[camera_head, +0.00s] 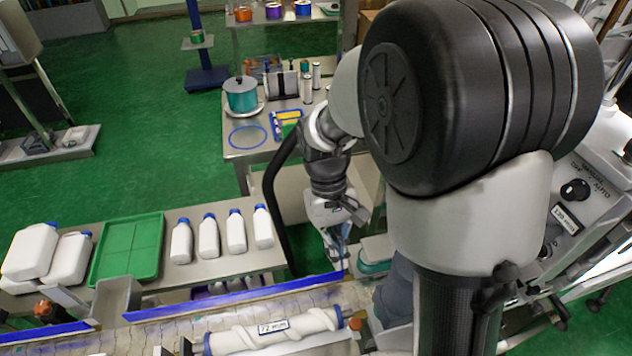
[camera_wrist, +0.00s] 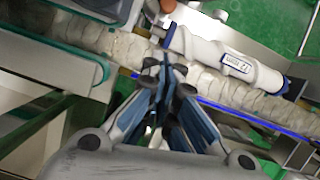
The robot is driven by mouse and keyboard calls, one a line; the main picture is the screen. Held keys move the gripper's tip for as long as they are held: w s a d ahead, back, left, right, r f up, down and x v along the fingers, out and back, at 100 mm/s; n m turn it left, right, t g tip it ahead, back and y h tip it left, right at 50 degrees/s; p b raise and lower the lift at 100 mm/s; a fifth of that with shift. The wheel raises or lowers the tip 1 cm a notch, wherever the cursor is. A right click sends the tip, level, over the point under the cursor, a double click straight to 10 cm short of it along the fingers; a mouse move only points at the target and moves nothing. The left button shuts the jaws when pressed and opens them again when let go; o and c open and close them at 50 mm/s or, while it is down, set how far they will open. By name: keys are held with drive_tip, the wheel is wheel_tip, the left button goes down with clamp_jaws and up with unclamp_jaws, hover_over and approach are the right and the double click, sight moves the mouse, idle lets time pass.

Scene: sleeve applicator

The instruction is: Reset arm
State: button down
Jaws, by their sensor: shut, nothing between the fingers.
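My gripper (camera_head: 338,258) hangs beside the right end of the blue-edged conveyor, in front of the metal tables. In the wrist view my gripper (camera_wrist: 163,65) has its fingers together, with nothing between them. Beyond the fingertips lies a white screw roller labelled 72 mm (camera_wrist: 222,60), set along the conveyor. It also shows at the bottom of the head view (camera_head: 275,328). My large black and white arm joint covers much of the right side of the head view and hides what is behind it.
Several white bottles (camera_head: 209,237) stand on a metal table beside a green tray (camera_head: 127,250) and white jugs (camera_head: 30,250). A teal pot (camera_head: 241,97) stands on the rear table. A control panel (camera_head: 580,195) is at right. Green floor (camera_head: 120,90) is open at left.

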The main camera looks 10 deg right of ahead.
drive_tip(key=shift+r, duration=0.1)
drive_tip(key=s+r+m+t+b, duration=0.1)
drive_tip(key=s+r+t, duration=0.7)
drive_tip(key=s+r, duration=0.3)
wheel_tip(320, 180, up, 2)
drive_tip(key=shift+s+d+r+m+y, duration=0.15)
drive_tip(key=shift+s+d+m+y, duration=0.15)
drive_tip(key=shift+d+m, duration=0.1)
